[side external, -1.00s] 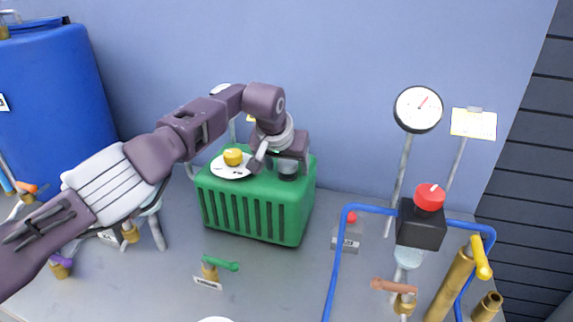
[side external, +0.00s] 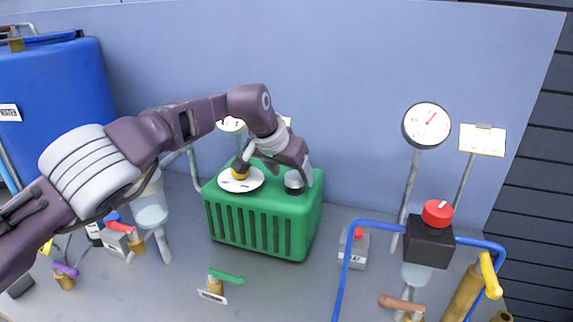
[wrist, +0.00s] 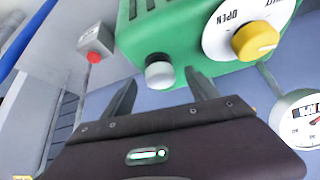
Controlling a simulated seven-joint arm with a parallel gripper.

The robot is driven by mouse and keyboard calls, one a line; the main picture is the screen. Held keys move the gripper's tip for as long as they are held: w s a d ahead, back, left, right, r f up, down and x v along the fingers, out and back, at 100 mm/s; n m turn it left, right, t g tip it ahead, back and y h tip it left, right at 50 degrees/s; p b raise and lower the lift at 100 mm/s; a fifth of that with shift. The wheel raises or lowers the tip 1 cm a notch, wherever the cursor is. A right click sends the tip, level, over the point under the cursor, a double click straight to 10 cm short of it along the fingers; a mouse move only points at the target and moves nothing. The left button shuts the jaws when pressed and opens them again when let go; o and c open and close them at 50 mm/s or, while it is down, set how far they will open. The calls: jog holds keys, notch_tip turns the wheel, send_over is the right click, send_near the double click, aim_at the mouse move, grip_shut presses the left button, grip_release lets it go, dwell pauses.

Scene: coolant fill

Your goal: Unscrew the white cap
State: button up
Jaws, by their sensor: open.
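The white cap (side external: 294,180) sits on top of the green box (side external: 262,222), toward its right end. In the wrist view the cap (wrist: 159,73) looks pale grey-white and rounded, on a dark neck, just beyond the fingertips. My gripper (side external: 276,170) is over the top of the box, its fingers spread wide. One finger is near the yellow knob (side external: 240,171) and the other near the cap. In the wrist view my gripper (wrist: 160,82) is open and empty, with the cap framed between its tips. Contact with the cap cannot be told.
The yellow knob sits on a white OPEN/SHUT dial (wrist: 222,35) beside the cap. Gauges (side external: 427,125) stand behind and to the right. A blue pipe (side external: 338,270) and a black box with a red knob (side external: 437,213) are at right. A green-handled valve (side external: 217,283) is in front.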

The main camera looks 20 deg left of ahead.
jog(key=shift+x, duration=1.35)
jog(key=c, duration=1.3)
jog(key=o, duration=1.3)
jog(key=shift+r, duration=0.1)
jog(key=d+v, duration=0.1)
jog(key=v, duration=0.6)
jog(key=x, duration=0.6)
jog(key=shift+w+a+f, duration=0.25)
jog(key=shift+w+a, duration=0.05)
jog(key=shift+a, duration=0.1)
